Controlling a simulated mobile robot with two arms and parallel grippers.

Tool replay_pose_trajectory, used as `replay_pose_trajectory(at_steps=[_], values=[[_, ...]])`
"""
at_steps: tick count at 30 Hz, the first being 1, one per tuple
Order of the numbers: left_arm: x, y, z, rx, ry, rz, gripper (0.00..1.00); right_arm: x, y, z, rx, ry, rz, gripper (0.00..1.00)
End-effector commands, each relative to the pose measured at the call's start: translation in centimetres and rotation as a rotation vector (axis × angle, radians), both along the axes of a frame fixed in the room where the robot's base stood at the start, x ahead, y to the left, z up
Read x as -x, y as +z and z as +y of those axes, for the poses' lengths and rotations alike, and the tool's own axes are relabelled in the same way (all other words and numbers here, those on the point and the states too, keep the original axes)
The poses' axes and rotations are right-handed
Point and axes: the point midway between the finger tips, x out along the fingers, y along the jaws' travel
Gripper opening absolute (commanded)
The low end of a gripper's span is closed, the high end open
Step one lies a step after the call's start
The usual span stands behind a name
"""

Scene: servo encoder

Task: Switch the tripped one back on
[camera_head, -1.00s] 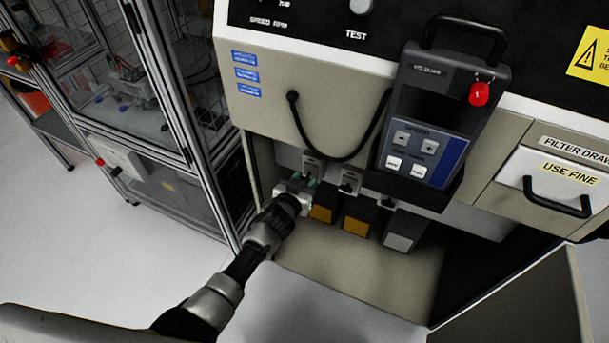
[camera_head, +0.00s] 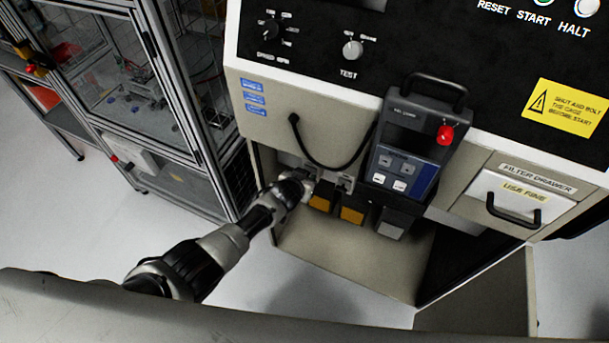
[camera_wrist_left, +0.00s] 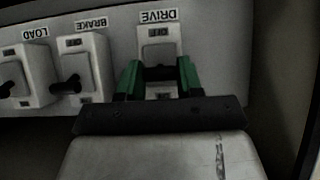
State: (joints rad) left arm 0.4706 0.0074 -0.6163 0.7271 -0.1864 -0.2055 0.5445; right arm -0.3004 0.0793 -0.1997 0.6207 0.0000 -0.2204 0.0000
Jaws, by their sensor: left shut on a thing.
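Three switches in a row show upside down in the left wrist view, labelled DRIVE (camera_wrist_left: 158,34), BRAKE (camera_wrist_left: 84,48) and LOAD (camera_wrist_left: 28,62). Each has a pale housing and a dark lever. My left gripper (camera_wrist_left: 159,70) has its green fingers on both sides of the DRIVE lever (camera_wrist_left: 160,74) and is shut on it. The fingers and gripper body hide part of the DRIVE housing. In the head view my left gripper (camera_head: 304,182) reaches into the open bay under the panel and covers the DRIVE switch. My right gripper is not in view.
A handheld pendant (camera_head: 408,150) with a red button hangs on the cabinet front, its black cable (camera_head: 330,164) looping above the bay. Orange and grey blocks (camera_head: 352,215) sit below the switches. A filter drawer (camera_head: 515,200) is at right, a glazed cage (camera_head: 110,70) at left.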

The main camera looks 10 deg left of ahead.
Motion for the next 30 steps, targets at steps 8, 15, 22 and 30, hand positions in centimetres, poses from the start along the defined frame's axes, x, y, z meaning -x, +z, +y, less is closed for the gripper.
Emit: replay_pose_trajectory(at_steps=[8, 15, 22, 30], values=[[0.01, -0.05, 0.02, -0.003, 0.001, 0.006, 0.12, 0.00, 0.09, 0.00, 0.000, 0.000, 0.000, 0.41], [0.01, -0.04, 0.01, -0.002, 0.001, 0.006, 0.51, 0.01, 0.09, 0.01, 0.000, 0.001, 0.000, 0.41], [0.00, -0.01, 0.00, -0.002, 0.000, 0.005, 0.62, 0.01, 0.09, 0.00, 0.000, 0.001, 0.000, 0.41], [0.61, 0.55, 0.18, -0.001, 0.001, 0.006, 0.62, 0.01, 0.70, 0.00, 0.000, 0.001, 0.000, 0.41]])
